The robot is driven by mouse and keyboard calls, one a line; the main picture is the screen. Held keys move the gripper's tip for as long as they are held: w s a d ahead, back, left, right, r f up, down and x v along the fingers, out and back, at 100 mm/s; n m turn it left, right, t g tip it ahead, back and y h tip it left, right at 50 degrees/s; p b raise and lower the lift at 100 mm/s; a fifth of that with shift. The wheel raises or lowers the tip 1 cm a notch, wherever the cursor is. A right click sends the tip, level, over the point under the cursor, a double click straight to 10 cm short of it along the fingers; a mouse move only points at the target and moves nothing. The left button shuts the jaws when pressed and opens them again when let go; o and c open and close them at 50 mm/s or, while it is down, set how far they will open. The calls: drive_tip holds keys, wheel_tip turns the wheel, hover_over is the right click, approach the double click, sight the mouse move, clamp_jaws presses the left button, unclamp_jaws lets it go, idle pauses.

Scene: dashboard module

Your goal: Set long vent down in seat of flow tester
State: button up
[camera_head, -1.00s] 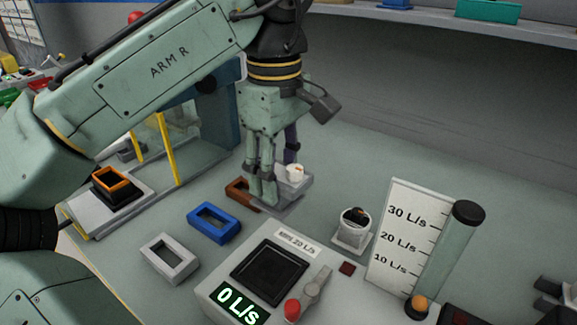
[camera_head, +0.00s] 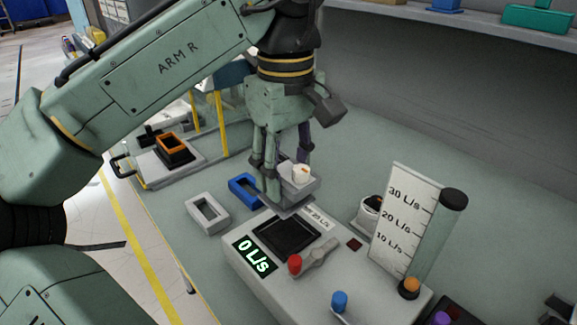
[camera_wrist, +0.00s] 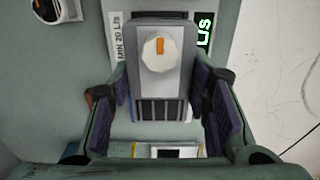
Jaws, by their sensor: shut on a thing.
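The long vent (camera_wrist: 158,85) is a grey block with dark slats and a white knob with an orange mark. My gripper (camera_wrist: 165,112) is shut on it, with a dark pad at each side. In the head view my gripper (camera_head: 286,188) holds the vent (camera_head: 312,184) above the back edge of the flow tester (camera_head: 240,238). The tester is a pale box with a dark square seat (camera_head: 287,234), empty in its visible part, and a display reading 0 L/s. The vent is apart from the seat. The fingers partly hide the vent in the head view.
A blue frame (camera_head: 243,190) and a grey frame (camera_head: 207,214) lie to the left.

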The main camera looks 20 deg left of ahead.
sight(286, 198)
drive_tip(key=shift+r+p, duration=0.1)
drive_tip(key=shift+p, duration=0.4)
wheel_tip(286, 198, down, 6)
drive_tip(key=b, duration=0.4)
drive_tip(key=shift+p, duration=0.95)
idle(1.4)
drive_tip(key=shift+f+b, duration=0.65)
drive_tip(key=shift+f, duration=0.5)
drive_tip(key=o, duration=1.3)
drive_tip(key=shift+o, duration=0.2)
wheel_tip(286, 198, up, 8)
drive_tip(key=shift+f, duration=0.2)
